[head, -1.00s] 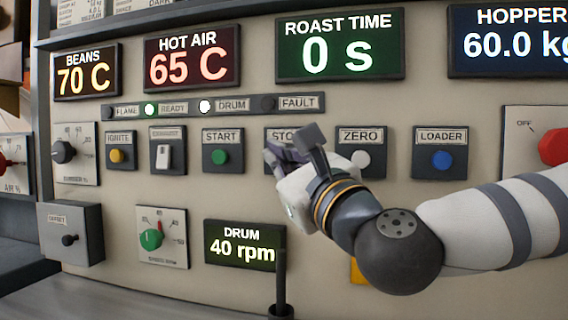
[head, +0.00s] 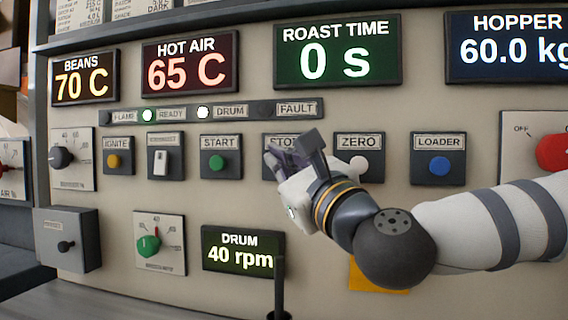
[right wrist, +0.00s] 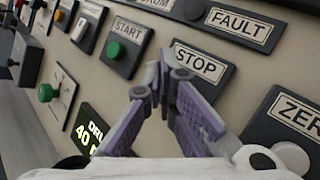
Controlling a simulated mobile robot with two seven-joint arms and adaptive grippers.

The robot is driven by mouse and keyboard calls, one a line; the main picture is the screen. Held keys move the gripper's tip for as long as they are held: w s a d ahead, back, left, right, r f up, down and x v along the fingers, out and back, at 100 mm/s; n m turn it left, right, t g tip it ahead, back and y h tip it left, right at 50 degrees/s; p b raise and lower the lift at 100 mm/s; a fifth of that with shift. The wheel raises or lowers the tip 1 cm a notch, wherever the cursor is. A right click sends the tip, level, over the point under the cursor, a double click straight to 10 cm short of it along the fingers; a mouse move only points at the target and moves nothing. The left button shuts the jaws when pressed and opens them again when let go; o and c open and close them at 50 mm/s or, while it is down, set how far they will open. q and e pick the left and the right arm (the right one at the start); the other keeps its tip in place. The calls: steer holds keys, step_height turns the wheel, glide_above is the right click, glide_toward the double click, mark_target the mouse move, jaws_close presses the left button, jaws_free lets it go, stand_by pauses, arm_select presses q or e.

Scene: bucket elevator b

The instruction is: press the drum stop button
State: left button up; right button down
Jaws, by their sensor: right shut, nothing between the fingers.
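The STOP station is a dark plate with a white STOP label, in the head view (head: 281,141) and larger in the right wrist view (right wrist: 201,64). Its button is hidden behind my fingers. My right gripper (head: 292,150) is shut and empty in front of this plate. In the right wrist view its purple-grey fingertips (right wrist: 164,78) meet just at the plate's left side, below the label. I cannot tell if they touch it. The DRUM display (head: 242,250) reads 40 rpm and the lamp by the DRUM label (head: 203,112) is lit white. My left gripper is not in view.
The green START button (head: 216,162) is to the left of STOP. The pale ZERO button (head: 360,163) and blue LOADER button (head: 440,166) are to the right, with my right forearm passing below them. A red knob (head: 553,153) is at the far right.

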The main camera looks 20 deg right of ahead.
stand_by(0.6)
steer(key=shift+w+d, duration=0.25)
steer(key=shift+w, duration=0.15)
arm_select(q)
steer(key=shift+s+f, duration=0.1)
arm_select(e)
steer(key=shift+w+d, duration=0.3)
steer(key=shift+w, duration=0.1)
stand_by(0.4)
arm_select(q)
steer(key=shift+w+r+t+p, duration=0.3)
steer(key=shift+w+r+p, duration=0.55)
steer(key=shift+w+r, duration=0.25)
arm_select(e)
steer(key=s+a, duration=0.4)
steer(key=s, duration=0.2)
steer(key=shift+s+a, duration=0.25)
steer(key=shift+s, duration=0.05)
